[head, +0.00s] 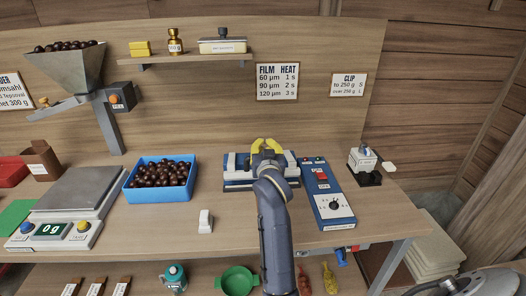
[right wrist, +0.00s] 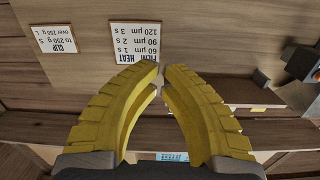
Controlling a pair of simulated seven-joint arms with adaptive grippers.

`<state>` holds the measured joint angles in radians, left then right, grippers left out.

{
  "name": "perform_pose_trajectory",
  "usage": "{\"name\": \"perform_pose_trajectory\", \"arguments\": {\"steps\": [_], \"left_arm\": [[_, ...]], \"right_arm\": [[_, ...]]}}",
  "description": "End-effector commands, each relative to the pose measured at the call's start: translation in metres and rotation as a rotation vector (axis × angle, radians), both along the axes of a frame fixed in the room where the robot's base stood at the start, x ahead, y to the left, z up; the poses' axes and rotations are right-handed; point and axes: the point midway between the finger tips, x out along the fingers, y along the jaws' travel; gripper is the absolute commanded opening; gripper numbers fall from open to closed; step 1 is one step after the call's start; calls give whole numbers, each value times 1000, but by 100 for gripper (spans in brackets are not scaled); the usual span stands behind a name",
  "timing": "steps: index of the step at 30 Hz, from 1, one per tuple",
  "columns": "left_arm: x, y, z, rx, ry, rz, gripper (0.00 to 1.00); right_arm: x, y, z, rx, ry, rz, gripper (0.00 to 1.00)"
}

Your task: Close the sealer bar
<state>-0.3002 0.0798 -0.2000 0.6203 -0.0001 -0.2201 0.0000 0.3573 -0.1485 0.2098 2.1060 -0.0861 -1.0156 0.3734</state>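The sealer (head: 235,183) is a blue and white unit on the bench, in the middle of the head view. Its blue control box (head: 325,203), with a red switch and a dial, stands at its right. My right gripper (head: 269,142) is over the sealer, and its wrist and forearm hide the sealer's middle. I cannot tell the bar's position behind them. In the right wrist view the yellow fingers (right wrist: 162,68) come together at the tips with nothing visible between them. My left gripper is not in view.
A blue crate (head: 134,195) of chestnuts, a scale (head: 62,215) and a small white block (head: 205,222) stand left of the sealer. A white-topped device (head: 363,158) stands at the right. A shelf (head: 190,59) and a film heat sign (head: 277,82) are behind.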

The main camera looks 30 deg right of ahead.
Motion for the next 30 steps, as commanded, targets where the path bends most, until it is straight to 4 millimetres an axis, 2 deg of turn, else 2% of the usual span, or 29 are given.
{"name": "perform_pose_trajectory", "arguments": {"steps": [3, 8, 25, 30], "left_arm": [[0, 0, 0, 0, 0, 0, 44], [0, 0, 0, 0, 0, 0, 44], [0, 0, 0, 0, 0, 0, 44], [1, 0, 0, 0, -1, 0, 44]], "right_arm": [[-1, 0, -13, -11, 67, 9, 0], [7, -3, -19, -28, 99, 12, 0], [91, -40, -29, -29, 98, 11, 0], [81, -35, -49, -28, 99, 12, 0]]}}
